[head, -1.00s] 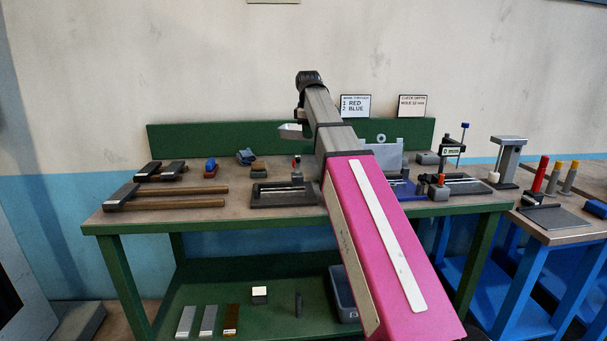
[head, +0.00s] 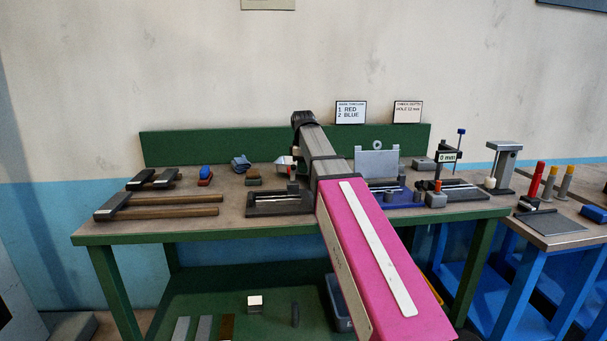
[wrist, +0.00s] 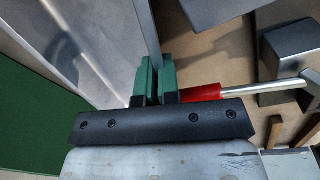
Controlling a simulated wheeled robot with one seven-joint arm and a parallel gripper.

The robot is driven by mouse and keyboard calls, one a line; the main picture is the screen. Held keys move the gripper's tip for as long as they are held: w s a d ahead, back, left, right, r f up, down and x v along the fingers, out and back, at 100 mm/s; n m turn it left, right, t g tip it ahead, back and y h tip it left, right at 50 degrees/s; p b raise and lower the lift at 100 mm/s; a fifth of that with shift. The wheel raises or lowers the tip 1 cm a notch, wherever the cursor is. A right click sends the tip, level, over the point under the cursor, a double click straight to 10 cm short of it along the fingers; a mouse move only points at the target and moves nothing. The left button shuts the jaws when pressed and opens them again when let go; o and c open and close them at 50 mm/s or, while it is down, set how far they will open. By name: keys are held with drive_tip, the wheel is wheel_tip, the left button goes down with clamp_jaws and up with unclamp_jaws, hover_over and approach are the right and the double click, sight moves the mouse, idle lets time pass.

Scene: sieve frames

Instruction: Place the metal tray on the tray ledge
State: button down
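The metal tray is a pale grey shape (head: 283,161) beside the end of my arm in the head view, low over the back of the bench. In the wrist view the tray (wrist: 75,40) fills the upper left, and its thin wall runs in between the green fingertips. My gripper (wrist: 156,80) is shut on that wall. In the head view my arm hides most of the gripper. I cannot identify the tray ledge for sure. A grey upright plate (head: 377,163) stands on the bench right of my arm.
A dark fixture (head: 280,202) sits on the bench in front of the tray. In the wrist view a red-handled metal rod (wrist: 200,92) and a dark block (wrist: 290,50) are close right of the fingers. Hammers (head: 155,204) lie left. The green backboard (head: 210,148) runs behind.

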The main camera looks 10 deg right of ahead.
drive_tip(key=shift+f, duration=1.05)
drive_tip(key=c, duration=1.4)
unclamp_jaws()
drive_tip(key=shift+f, duration=0.15)
drive_tip(key=shift+o, duration=0.2)
